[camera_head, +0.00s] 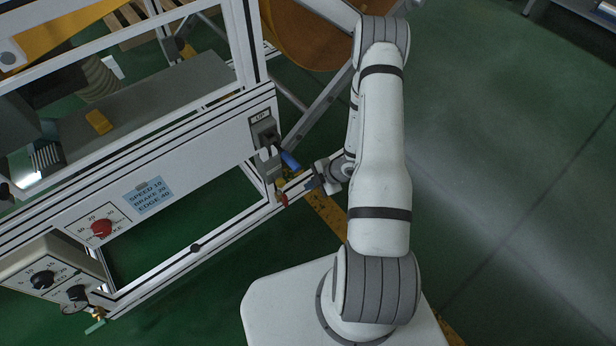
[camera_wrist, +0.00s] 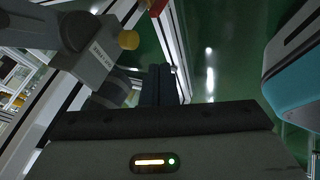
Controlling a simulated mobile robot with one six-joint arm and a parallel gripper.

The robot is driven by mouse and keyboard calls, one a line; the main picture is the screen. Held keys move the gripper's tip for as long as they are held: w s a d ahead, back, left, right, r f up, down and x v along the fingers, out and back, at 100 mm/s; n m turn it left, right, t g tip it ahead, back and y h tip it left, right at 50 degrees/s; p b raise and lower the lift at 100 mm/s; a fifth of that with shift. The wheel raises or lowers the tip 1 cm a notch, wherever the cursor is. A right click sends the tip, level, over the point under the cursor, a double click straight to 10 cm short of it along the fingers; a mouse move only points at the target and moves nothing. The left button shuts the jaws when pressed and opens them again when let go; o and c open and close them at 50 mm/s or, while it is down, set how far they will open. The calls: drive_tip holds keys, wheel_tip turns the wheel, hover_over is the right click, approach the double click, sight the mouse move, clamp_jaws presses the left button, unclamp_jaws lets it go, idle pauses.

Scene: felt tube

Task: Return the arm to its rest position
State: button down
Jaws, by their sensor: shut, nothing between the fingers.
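My white and grey arm reaches up from its base at the bottom of the head view, bends at the top and comes back down. My gripper (camera_head: 314,183) points left toward the machine's white frame (camera_head: 232,228), close to its right corner post. In the wrist view my gripper (camera_wrist: 160,72) shows two dark fingers together, with nothing between them. Whether the fingertips touch the frame cannot be told.
A grey switch box (camera_head: 264,130) and a blue handle (camera_head: 290,160) are close to my gripper. In the wrist view a grey box with a yellow knob (camera_wrist: 129,40) stands left of the fingers. An orange-brown round part (camera_head: 310,35) lies behind. The green floor (camera_head: 500,180) is clear at right.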

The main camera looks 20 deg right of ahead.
drive_tip(key=shift+r, duration=0.1)
drive_tip(key=w+d+r+m+h+p, duration=0.2)
drive_tip(key=r, duration=0.6)
drive_tip(key=w+d+r+m+t+h+p, duration=0.1)
drive_tip(key=w+d+r+m+h+p, duration=0.1)
drive_tip(key=r, duration=0.7)
drive_tip(key=w+d+r+m+h+p, duration=0.2)
drive_tip(key=r+p, duration=0.1)
drive_tip(key=r, duration=0.5)
drive_tip(key=s+a+r+m+h+p, duration=0.1)
drive_tip(key=s+r+m+p, duration=0.15)
drive_tip(key=r, duration=0.55)
drive_tip(key=s+r+m+h+p, duration=0.1)
drive_tip(key=s+r+m, duration=0.15)
drive_tip(key=r, duration=0.65)
drive_tip(key=s+a+r+m+g+y+p, duration=0.1)
drive_tip(key=s+a+r+m+p, duration=0.2)
drive_tip(key=s+r, duration=0.6)
drive_tip(key=s+a+r+m+g+p, duration=0.1)
drive_tip(key=s+a+r+m+p, duration=0.3)
drive_tip(key=s+r, duration=0.5)
drive_tip(key=a+r+m, duration=0.2)
drive_tip(key=a, duration=0.1)
drive_tip(key=shift+s+a+y, duration=0.15)
drive_tip(key=shift+a+y, duration=0.05)
drive_tip(key=shift+y, duration=0.2)
